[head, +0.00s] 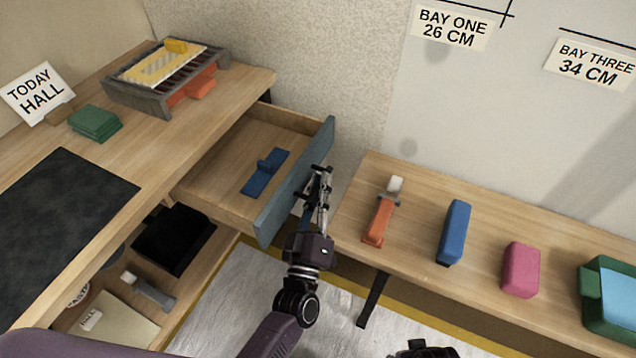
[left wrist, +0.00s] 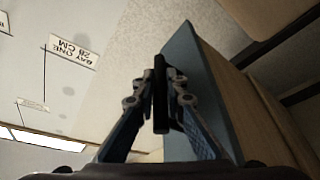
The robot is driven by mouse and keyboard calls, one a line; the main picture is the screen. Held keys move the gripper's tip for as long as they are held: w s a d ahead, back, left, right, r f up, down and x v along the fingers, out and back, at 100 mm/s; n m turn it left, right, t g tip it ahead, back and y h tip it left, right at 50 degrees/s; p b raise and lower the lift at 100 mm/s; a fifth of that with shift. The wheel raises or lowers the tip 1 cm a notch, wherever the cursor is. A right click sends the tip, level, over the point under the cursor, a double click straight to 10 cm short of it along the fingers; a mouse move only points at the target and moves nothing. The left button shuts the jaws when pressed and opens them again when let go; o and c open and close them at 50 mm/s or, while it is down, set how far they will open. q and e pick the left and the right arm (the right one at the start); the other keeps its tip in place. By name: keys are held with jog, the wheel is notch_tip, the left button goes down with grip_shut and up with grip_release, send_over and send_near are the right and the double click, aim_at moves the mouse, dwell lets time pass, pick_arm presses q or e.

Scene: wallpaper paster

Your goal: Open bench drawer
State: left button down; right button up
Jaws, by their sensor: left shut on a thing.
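The bench drawer (head: 228,168) stands pulled out from the wooden bench (head: 150,135), with its inside open to view. Its blue-grey front (head: 290,190) also shows in the left wrist view (left wrist: 190,75). A blue tool (head: 266,172) lies inside the drawer. My left gripper (head: 319,182) is at the outer face of the drawer front, shut on the dark bar handle (left wrist: 160,92), which stands upright between the fingers in the left wrist view. A dark part at the bottom edge of the head view may be my right gripper (head: 422,349); its fingers are hidden.
A second table (head: 345,222) on the right holds an orange-handled tool (head: 379,220), a blue block (head: 454,232), a pink block (head: 521,270) and a green tray (head: 592,283). It stands close to my left gripper. A black bin (head: 172,240) sits on the shelf below the bench.

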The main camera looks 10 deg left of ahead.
pick_arm(q)
jog(key=c, duration=2)
grip_release()
jog(key=shift+o, duration=0.2)
jog(key=v, duration=1.2)
jog(key=shift+s, duration=0.1)
